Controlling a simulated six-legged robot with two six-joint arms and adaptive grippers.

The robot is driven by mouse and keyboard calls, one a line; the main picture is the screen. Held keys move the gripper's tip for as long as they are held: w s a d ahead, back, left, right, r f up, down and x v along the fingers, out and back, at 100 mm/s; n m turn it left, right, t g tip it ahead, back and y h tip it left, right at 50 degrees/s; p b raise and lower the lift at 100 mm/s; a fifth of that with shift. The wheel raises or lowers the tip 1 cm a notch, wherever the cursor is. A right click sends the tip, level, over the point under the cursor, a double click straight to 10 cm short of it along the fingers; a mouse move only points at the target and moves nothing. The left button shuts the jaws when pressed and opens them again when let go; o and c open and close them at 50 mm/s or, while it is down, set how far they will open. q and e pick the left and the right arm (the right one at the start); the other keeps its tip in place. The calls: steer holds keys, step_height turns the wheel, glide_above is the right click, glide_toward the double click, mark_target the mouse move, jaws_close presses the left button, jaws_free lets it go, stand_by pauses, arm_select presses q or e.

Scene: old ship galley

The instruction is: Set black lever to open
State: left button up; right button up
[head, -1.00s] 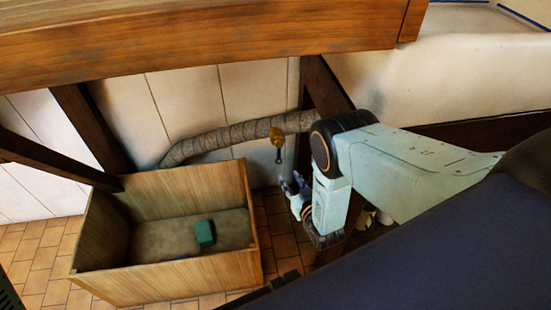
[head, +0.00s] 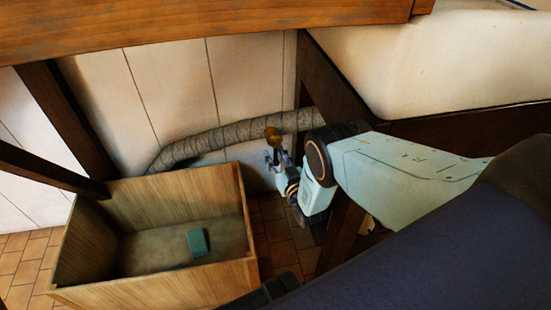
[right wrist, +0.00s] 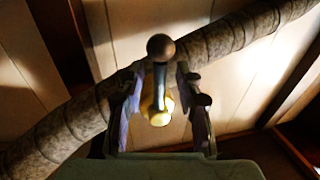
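The black lever (right wrist: 160,78) has a dark ball knob at its end and sits on a brass valve body (right wrist: 157,110). In the head view the brass part (head: 273,136) shows in front of the pale wall by the wrapped pipe; the lever below it is mostly hidden at my gripper. My right gripper (head: 279,158) is just under the brass part. In the right wrist view its two fingers (right wrist: 160,88) stand apart on either side of the lever, with gaps showing, and the knob lies beyond the fingertips. My left gripper is out of view.
A wrapped pipe (head: 225,138) runs along the panelled wall behind the lever. An open wooden crate (head: 155,288) with a green block (head: 198,242) in it stands on the tiled floor at left. A wooden beam (head: 200,25) crosses above; a dark post (head: 341,235) stands behind my arm.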

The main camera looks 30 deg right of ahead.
steer(key=shift+w, duration=0.2)
steer(key=shift+c, duration=0.3)
jaws_close()
steer(key=shift+f, duration=0.1)
stand_by(0.3)
